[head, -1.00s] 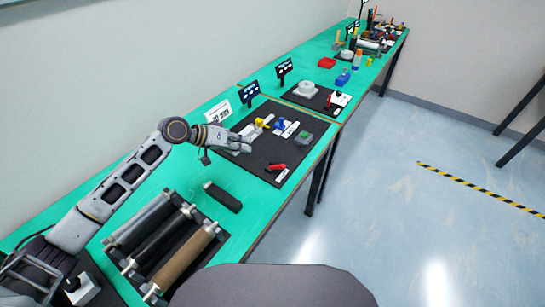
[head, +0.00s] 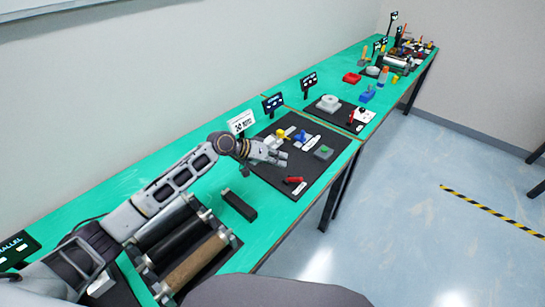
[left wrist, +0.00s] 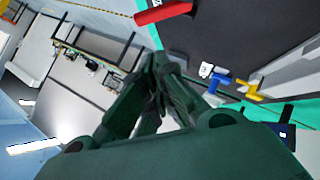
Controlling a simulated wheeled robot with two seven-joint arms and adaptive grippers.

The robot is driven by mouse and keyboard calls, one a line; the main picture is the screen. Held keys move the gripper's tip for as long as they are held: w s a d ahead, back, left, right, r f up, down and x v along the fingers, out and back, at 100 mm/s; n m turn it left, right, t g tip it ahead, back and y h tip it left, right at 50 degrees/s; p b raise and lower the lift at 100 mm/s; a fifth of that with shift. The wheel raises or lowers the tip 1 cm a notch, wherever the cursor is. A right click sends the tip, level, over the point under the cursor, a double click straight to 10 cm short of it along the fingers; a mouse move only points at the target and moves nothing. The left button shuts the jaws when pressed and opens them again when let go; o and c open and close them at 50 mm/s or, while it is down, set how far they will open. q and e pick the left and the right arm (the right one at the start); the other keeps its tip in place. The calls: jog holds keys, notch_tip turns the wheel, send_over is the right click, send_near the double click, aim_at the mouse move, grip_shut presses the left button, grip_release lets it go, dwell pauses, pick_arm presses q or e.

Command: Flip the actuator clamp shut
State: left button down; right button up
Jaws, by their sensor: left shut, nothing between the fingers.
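Several small devices sit on a black mat (head: 262,172): a yellow-handled one (head: 281,134), a blue-handled one (head: 301,137), a grey box with a green top (head: 323,152) and a red-handled one (head: 294,180). I cannot tell which is the actuator clamp. My left gripper (head: 284,158) is over the mat, between the yellow and red handles, shut and empty. In the left wrist view its fingers (left wrist: 158,82) are together. The red handle (left wrist: 163,12) shows above them, the blue (left wrist: 215,83) and yellow (left wrist: 247,88) handles to their right. My right gripper is out of view.
A roller unit (head: 200,262) and a black block (head: 239,205) lie on the green bench (head: 273,225) under and beside my left arm. Signs (head: 242,122) stand along the mat's back edge. A second mat with a white round part (head: 328,103) lies farther along.

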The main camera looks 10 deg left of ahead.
aim_at(294, 179)
pick_arm(q)
jog(key=d+f, duration=0.3)
jog(key=shift+w+d+f+p, duration=0.15)
jog(key=shift+w+d+p, duration=0.05)
jog(key=shift+d+p, duration=0.1)
jog(key=shift+s+d+f, duration=0.2)
jog(key=shift+d+f, duration=0.05)
jog(key=shift+f, duration=0.2)
jog(key=shift+s+d+f, duration=0.15)
jog(key=shift+d+f, duration=0.05)
jog(key=shift+f, duration=0.2)
jog(key=shift+s+d, duration=0.1)
jog(key=shift+s+d+f+p, duration=0.35)
jog(key=shift+d+f+p, duration=0.05)
jog(key=shift+d+f, duration=0.05)
jog(key=shift+s+f, duration=0.1)
jog(key=shift+f, duration=0.05)
jog(key=shift+s+d+f, duration=0.1)
jog(key=shift+f, duration=0.05)
jog(key=shift+w+a, duration=0.35)
jog(key=shift+a, duration=0.1)
jog(key=shift+w+a+r, duration=0.2)
jog(key=shift+r, duration=0.05)
